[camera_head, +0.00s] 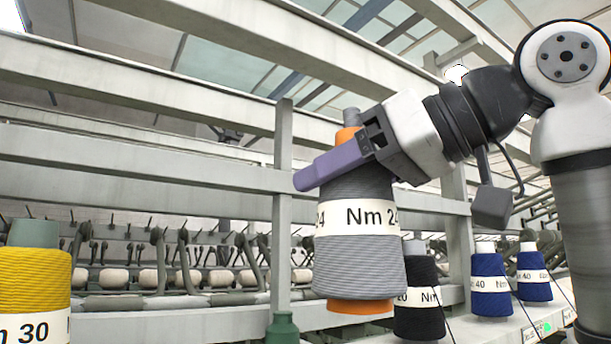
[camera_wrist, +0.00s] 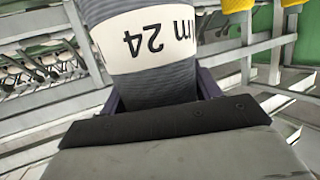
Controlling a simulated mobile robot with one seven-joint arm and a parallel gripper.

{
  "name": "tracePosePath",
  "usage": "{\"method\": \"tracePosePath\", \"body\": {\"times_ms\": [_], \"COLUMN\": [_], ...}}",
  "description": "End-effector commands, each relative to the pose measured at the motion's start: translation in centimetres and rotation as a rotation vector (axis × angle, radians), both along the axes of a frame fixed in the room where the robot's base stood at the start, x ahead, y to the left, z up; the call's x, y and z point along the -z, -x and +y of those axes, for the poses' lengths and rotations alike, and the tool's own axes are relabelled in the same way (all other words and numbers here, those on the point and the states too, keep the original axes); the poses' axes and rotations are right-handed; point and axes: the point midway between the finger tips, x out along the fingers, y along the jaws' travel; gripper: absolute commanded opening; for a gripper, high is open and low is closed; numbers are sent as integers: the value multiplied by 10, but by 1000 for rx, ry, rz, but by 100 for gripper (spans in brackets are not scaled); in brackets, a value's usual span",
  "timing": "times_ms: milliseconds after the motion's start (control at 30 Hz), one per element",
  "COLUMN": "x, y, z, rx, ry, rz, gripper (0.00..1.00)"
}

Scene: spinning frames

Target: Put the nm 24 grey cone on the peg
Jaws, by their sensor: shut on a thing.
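The grey cone (camera_head: 361,262) with a white "Nm 24" band hangs in my gripper (camera_head: 335,165), in the middle of the head view. It has orange at its top and bottom edges and tilts slightly. My gripper's purple finger lies across its upper part, and the jaws are shut on it. In the wrist view the grey cone (camera_wrist: 160,82) fills the space between the fingers (camera_wrist: 165,100), its label upside down. A green peg (camera_head: 283,327) stands at the bottom of the head view, left of and lower than the cone; nothing sits on it.
A yellow "30" cone (camera_head: 35,285) stands at the left edge. A black cone (camera_head: 420,298) stands close behind the held cone, at its right. Two blue "40" cones (camera_head: 490,285) (camera_head: 535,275) stand farther right. A grey frame post (camera_head: 282,210) rises behind the green peg.

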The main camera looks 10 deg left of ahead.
Motion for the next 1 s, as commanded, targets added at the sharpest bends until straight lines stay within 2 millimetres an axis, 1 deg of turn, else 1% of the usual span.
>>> {"method": "tracePosePath", "body": {"times_ms": [100, 267, 1000], "x": [-6, -7, -3], "y": [6, 6, -28], "z": [2, 5, 39], "rx": [-5, -7, -8], "ry": [-2, -2, -2], "rz": [0, 0, 1], "gripper": [26, 26, 26]}}
